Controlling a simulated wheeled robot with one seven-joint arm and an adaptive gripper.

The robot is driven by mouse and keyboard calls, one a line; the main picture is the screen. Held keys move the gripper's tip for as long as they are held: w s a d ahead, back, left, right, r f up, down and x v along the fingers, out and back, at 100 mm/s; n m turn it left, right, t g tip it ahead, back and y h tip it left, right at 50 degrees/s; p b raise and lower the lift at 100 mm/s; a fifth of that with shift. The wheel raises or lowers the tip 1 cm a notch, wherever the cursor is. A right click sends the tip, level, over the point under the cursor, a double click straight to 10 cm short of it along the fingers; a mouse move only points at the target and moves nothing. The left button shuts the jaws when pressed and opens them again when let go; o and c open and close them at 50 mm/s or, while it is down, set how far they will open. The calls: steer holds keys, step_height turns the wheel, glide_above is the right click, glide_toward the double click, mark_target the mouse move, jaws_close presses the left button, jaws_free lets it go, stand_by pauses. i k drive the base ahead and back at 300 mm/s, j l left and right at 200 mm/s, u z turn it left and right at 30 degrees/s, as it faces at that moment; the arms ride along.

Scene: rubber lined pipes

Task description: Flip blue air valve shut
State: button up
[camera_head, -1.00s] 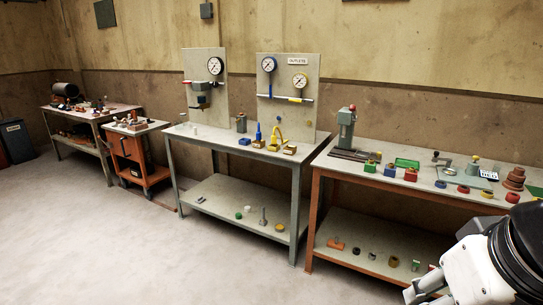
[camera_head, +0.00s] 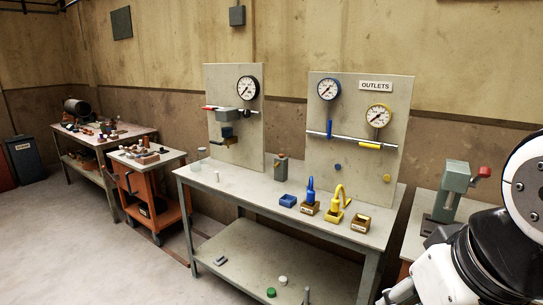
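The blue valve handle (camera_head: 329,129) stands upright, across the horizontal pipe (camera_head: 352,140) on the grey board marked OUTLETS. A blue-rimmed gauge (camera_head: 328,88) is above it. On the same pipe, to the right, a yellow handle (camera_head: 369,145) lies along the pipe under a yellow-rimmed gauge (camera_head: 378,116). My white and black arm shows at the lower right, well apart from the valve. A pale piece at its lower end (camera_head: 400,292) is cut by the frame edge; I cannot make out the fingers or anything held.
A left board (camera_head: 233,165) has a red handle (camera_head: 210,108). A green press (camera_head: 453,188) stands right. Floor is clear in front.

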mark_target(329, 129)
steer(key=i+j+z, duration=0.3)
steer(key=i+j, duration=0.25)
steer(key=i+j+z, duration=0.35)
steer(key=i+j, duration=0.2)
steer(key=j, duration=0.15)
steer(key=j+z, duration=0.15)
steer(key=j, duration=0.25)
steer(key=i+l+z, duration=0.45)
steer(key=i+z, duration=0.15)
steer(key=i, duration=0.2)
